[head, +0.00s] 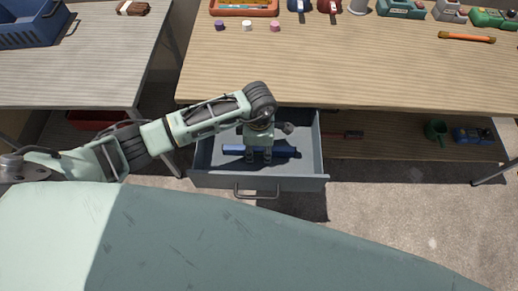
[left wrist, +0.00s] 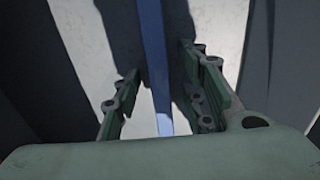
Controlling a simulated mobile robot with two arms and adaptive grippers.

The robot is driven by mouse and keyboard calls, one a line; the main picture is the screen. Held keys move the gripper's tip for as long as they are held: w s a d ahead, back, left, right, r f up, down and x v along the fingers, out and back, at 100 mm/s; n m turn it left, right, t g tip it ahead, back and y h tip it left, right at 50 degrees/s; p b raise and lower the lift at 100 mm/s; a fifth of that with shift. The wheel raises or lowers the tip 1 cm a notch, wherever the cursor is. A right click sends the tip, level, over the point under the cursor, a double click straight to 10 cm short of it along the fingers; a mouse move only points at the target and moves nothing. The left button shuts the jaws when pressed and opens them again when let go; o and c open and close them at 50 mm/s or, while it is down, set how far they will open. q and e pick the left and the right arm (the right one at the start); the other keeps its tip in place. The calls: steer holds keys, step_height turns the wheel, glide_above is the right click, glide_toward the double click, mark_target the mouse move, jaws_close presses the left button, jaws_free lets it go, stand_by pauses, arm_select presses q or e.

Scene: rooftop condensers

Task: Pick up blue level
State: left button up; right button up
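The blue level (head: 283,152) is a long blue bar lying crosswise in the open grey drawer (head: 257,184) under the workbench. In the left wrist view the level (left wrist: 155,60) runs lengthwise down the middle, between the two fingers. My left gripper (head: 258,158) reaches down into the drawer over the middle of the level. In the left wrist view the left gripper (left wrist: 160,100) is open, with a gap on both sides of the bar. The middle of the level is partly hidden by the gripper in the head view. My right gripper is not in view.
The drawer's walls stand close around the gripper, and its handle (head: 257,193) faces me. The wooden workbench (head: 350,75) overhangs the drawer's back, with tools along its far edge. A second table (head: 75,75) stands at left with a blue crate (head: 32,30).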

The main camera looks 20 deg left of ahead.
arm_select(q)
jaws_close()
stand_by(0.3)
stand_by(0.3)
